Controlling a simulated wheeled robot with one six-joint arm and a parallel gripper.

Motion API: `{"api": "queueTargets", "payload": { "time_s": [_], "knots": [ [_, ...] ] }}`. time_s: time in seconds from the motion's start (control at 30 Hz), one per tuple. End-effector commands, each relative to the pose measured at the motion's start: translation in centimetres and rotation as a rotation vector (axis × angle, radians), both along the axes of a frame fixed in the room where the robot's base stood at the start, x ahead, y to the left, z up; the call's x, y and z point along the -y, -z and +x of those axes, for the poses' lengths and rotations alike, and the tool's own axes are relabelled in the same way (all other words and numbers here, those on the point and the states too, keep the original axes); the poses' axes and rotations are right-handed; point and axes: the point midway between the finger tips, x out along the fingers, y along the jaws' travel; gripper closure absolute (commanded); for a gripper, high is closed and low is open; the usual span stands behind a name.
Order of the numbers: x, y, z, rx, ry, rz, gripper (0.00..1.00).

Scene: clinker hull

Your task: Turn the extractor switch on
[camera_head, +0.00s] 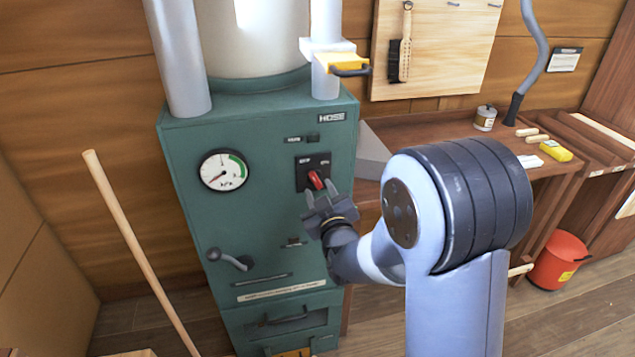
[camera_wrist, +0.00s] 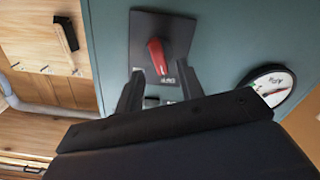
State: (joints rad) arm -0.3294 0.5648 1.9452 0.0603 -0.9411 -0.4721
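The extractor switch is a red lever (camera_head: 315,179) on a black plate (camera_head: 302,172), on the upper front of the green extractor cabinet (camera_head: 190,150). In the wrist view the red lever (camera_wrist: 157,56) stands out from its dark plate (camera_wrist: 178,30), with small lettering near its end. My gripper (camera_head: 320,189) is in front of the plate. In the wrist view my gripper (camera_wrist: 162,76) is open, with one finger to each side of the lever's line. Nothing is held. Whether a finger touches the lever cannot be told.
A round gauge (camera_head: 224,170) is left of the switch, with a black-knobbed handle (camera_head: 230,260) below it. A yellow-handled gate (camera_head: 345,64) is on the pipe above. A wooden pole (camera_head: 140,250) leans at left. A workbench (camera_head: 430,135) and red bucket (camera_head: 560,260) are at right.

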Motion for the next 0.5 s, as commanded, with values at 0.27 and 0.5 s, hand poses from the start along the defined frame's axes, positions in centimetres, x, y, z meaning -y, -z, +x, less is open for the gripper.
{"api": "queueTargets", "payload": {
  "time_s": [0.27,0.5],
  "knots": [
    [-0.7,0.0,2.6,-0.001,0.000,0.000,0.64],
    [-0.8,0.0,2.8,-0.001,0.000,0.000,0.64]
  ]
}}
